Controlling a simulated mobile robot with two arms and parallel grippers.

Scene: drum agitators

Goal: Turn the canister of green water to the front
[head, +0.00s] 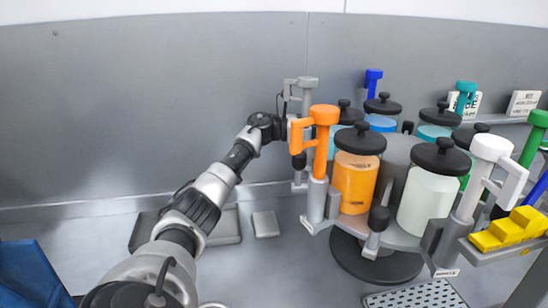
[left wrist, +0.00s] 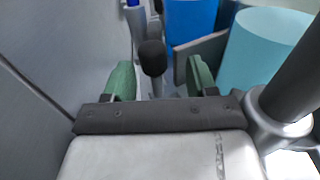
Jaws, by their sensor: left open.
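The round carousel (head: 400,238) carries several canisters with black lids. Only a sliver of green liquid (head: 466,178) shows behind the white canister, beside a green-handled post (head: 533,140) at the right; the rest of that canister is hidden. The orange canister (head: 355,183) and the white canister (head: 427,202) face the front. My left gripper (head: 286,128) is at the carousel's left side, partly hidden behind the orange-handled post. In the left wrist view, its open green fingertips (left wrist: 160,78) stand on either side of a black knob (left wrist: 152,58), apparently apart from it. My right gripper is not in view.
A yellow block (head: 508,230) sits at the right.

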